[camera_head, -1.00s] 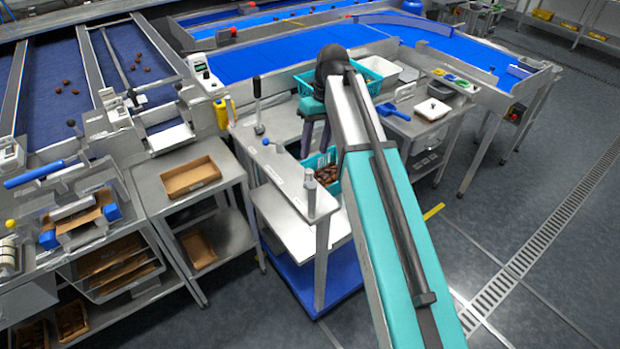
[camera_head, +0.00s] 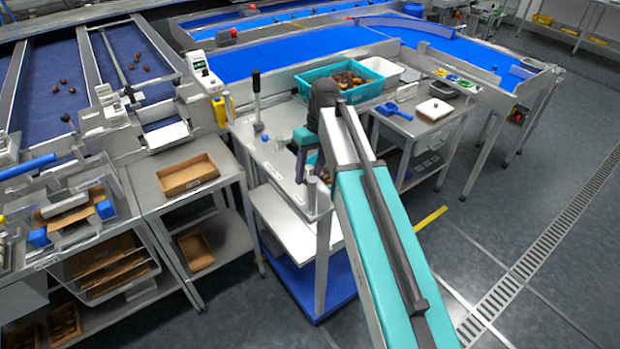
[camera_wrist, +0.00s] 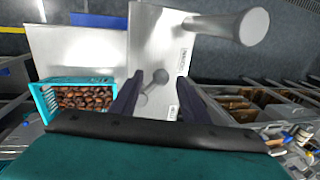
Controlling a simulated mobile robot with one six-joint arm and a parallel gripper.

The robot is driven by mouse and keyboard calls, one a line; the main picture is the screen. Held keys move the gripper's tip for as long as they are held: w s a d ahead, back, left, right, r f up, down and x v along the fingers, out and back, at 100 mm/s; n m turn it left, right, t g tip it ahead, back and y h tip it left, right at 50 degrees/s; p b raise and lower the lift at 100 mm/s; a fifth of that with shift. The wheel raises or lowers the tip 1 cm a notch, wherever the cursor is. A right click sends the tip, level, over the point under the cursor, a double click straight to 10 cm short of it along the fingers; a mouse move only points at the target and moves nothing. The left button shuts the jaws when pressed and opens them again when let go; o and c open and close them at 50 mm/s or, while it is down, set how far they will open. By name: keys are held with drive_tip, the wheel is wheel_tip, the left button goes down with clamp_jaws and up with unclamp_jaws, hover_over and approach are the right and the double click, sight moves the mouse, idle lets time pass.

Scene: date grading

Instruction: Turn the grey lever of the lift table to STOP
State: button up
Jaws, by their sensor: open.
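The lift table has a narrow grey top panel (camera_head: 283,172) above a blue base (camera_head: 318,285). In the head view my gripper (camera_head: 300,174) is over the near part of the panel and hides the lever.
A black-handled lever (camera_head: 257,97) stands farther back. A teal crate of dates (camera_wrist: 85,98) sits beside the panel. The floor at right is clear.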

drive_tip(key=shift+f, duration=0.4)
drive_tip(key=shift+c, duration=0.4)
drive_tip(key=c, duration=0.9)
drive_tip(key=shift+c, duration=0.2)
